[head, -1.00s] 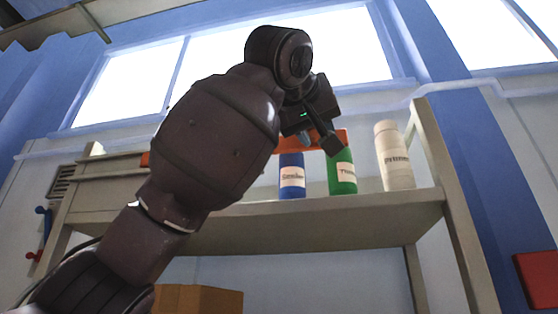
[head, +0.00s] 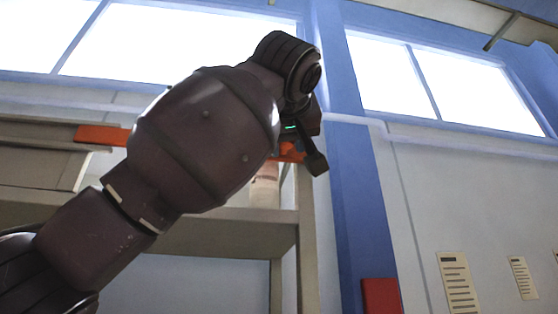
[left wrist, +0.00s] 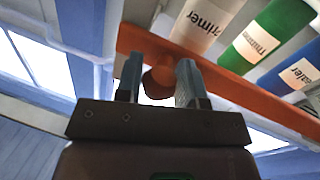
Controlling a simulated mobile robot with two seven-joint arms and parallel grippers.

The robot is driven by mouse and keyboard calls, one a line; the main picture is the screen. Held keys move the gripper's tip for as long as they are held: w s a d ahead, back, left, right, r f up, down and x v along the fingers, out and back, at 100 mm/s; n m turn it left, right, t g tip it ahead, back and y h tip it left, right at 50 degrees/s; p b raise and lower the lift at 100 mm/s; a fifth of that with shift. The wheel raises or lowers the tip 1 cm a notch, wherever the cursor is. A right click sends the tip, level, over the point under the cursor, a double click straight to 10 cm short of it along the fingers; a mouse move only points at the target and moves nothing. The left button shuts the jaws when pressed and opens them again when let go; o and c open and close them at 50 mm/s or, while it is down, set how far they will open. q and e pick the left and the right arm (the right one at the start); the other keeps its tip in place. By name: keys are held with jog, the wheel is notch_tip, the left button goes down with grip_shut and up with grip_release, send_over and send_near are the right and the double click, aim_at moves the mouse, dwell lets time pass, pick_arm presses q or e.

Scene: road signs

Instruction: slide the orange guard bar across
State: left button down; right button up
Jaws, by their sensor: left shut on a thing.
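The orange guard bar (head: 101,135) runs along the front of the shelf, its middle hidden behind my left arm in the head view. Its right end shows beside the shelf's right post. In the left wrist view the bar (left wrist: 245,95) slants across in front of the bottles, with a round orange knob (left wrist: 158,80) on it. My left gripper (left wrist: 159,72) has its two fingers on either side of this knob and is shut on it. In the head view the left gripper (head: 298,145) is at the bar's right end, its fingertips mostly hidden. My right gripper is not in view.
Behind the bar stand a white Primer bottle (left wrist: 207,22), a green Thinner bottle (left wrist: 258,38) and a blue Sealer bottle (left wrist: 298,68). The shelf's right post (head: 306,230) is close to my gripper. A blue wall column (head: 352,200) stands right of it.

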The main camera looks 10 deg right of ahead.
pick_arm(q)
jog(key=shift+s, duration=0.1)
jog(key=c, duration=1.2)
grip_release()
jog(key=o, duration=0.4)
jog(key=shift+d, duration=0.35)
jog(key=shift+o, duration=0.2)
jog(key=shift+a, duration=0.1)
jog(key=shift+s+a, duration=0.15)
jog(key=shift+s, duration=0.25)
jog(key=b+v, duration=0.3)
jog(key=v, duration=0.6)
jog(key=shift+s, duration=0.4)
